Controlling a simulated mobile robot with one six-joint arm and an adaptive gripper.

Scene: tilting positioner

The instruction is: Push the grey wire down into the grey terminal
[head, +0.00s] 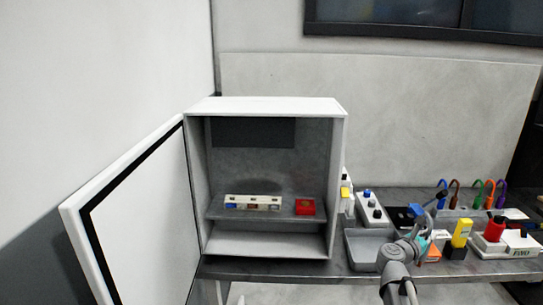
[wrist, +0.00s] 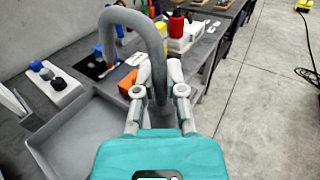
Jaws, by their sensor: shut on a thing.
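The grey wire (wrist: 157,48) is a thick bent loop in the wrist view. My gripper (wrist: 158,92) is shut on one leg of it, and the other end arches away to the upper left. In the head view my gripper (head: 414,238) is above the bench, right of the cabinet, well apart from the terminals. A white terminal strip (head: 253,198) with small coloured terminals stands on the shelf inside the open cabinet. One of these terminals, toward the right end, looks grey (head: 275,206), but it is too small to be sure. The strip is not in the wrist view.
The cabinet (head: 340,175) has its white door (head: 130,215) swung open to the left. A red block (head: 305,206) sits right of the strip. A grey tray (head: 362,262) lies below my gripper. Coloured wires, a yellow bottle (head: 462,232) and boxes crowd the right bench.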

